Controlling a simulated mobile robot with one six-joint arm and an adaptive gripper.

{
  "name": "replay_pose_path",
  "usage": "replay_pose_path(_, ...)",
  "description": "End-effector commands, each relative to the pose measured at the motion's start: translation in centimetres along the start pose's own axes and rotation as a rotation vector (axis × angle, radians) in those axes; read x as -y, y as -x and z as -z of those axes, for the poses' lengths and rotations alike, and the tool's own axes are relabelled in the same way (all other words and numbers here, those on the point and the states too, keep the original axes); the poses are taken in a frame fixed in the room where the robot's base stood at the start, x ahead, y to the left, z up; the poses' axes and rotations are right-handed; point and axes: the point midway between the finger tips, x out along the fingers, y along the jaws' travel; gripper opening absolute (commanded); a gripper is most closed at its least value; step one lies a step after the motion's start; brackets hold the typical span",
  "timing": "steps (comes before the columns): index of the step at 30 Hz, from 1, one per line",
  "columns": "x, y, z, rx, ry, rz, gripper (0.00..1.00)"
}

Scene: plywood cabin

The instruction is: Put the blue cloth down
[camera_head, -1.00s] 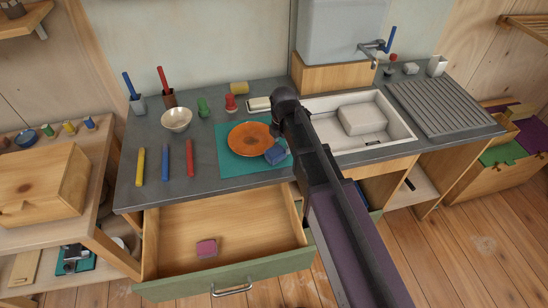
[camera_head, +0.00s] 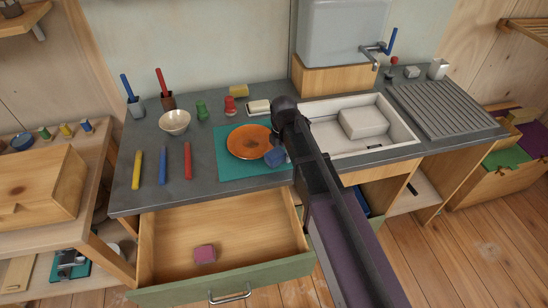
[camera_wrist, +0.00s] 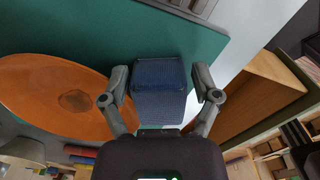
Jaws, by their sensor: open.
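The blue cloth (camera_head: 276,157) is a small folded block at the right edge of the orange plate (camera_head: 245,142), over the teal mat (camera_head: 228,171). My arm partly hides it in the head view. In the wrist view the blue cloth (camera_wrist: 158,92) lies between the two fingers of my gripper (camera_wrist: 162,85). The fingers stand apart, with a narrow gap on each side of the cloth. The orange plate (camera_wrist: 62,92) is left of the cloth in the wrist view. I cannot tell whether the cloth touches the plate's rim.
Below the counter a drawer (camera_head: 230,292) stands open with a pink block (camera_head: 204,254) inside. Yellow (camera_head: 136,170), blue (camera_head: 163,165) and red (camera_head: 187,161) sticks lie left of the mat. A sink (camera_head: 362,128) is to the right.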

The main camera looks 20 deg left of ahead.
Motion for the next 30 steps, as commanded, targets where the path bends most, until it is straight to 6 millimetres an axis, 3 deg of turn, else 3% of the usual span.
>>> replay_pose_path(2, 0.0, 0.0, 0.0, 0.000, 0.000, 0.000, 0.80)
replay_pose_path(7, 0.0, 0.0, 0.0, 0.000, 0.000, 0.000, 0.35)
replay_pose_path(8, 0.0, 0.0, 0.0, 0.000, 0.000, 0.000, 0.31)
replay_pose_path(10, 0.0, 0.0, 0.0, 0.000, 0.000, 0.000, 0.30)
replay_pose_path(11, 0.0, 0.0, 0.0, 0.000, 0.000, 0.001, 0.23)
replay_pose_path(22, 0.1, 0.3, 0.0, 0.000, 0.000, 0.001, 0.23)
replay_pose_path(30, 0.0, 1.8, 0.0, 0.000, 0.000, 0.000, 0.23)
